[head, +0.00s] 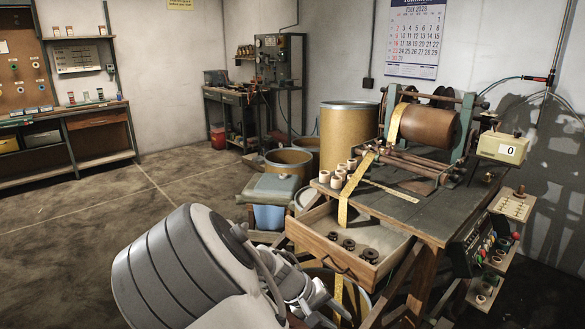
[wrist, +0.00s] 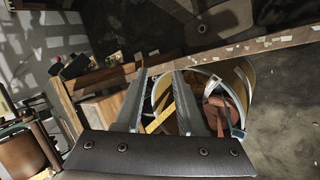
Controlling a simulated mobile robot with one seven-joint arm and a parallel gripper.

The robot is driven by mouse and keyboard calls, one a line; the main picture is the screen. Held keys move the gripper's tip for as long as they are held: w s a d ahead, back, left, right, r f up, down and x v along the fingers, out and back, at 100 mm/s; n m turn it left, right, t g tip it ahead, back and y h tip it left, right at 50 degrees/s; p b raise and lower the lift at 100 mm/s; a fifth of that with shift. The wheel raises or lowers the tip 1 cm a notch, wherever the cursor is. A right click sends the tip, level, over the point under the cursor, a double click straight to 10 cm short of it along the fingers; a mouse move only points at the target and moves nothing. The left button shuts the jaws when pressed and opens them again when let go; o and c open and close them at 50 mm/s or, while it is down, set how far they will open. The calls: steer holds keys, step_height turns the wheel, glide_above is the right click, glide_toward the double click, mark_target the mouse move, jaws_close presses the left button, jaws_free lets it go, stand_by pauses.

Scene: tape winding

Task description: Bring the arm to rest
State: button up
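My gripper (head: 332,308) is low in front of the bench, beside a round bin (head: 365,297) under the open drawer. In the wrist view my gripper (wrist: 160,76) shows two grey fingers spread apart with nothing held between them. Beyond them is the bin's open top (wrist: 247,78), with a yellow strip and a reddish-brown object inside. The winding machine's brown drum (head: 430,127) stands on the bench with yellow tape (head: 357,180) running from it down over the drawer. The tape's lower end is partly hidden by my arm.
The wooden drawer (head: 335,255) stands open with several dark rings inside. Pale spools (head: 341,176) stand on the bench. A counter (head: 502,148) reads 0. A stool (head: 268,190) and drums (head: 348,128) stand behind. The floor at left is clear.

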steer(key=s+d+r+m+t+y, duration=0.15)
steer(key=s+r+y, duration=0.25)
steer(key=s+r, duration=0.7)
steer(key=s+d+r+m+t+y, duration=0.1)
steer(key=s+d+r+t+y, duration=0.2)
steer(key=s+r, duration=0.85)
step_height(320, 180, up, 16)
steer(key=w+p, duration=0.1)
steer(key=p, duration=1.5)
steer(key=shift+r+y, duration=0.25)
steer(key=shift+y, duration=0.05)
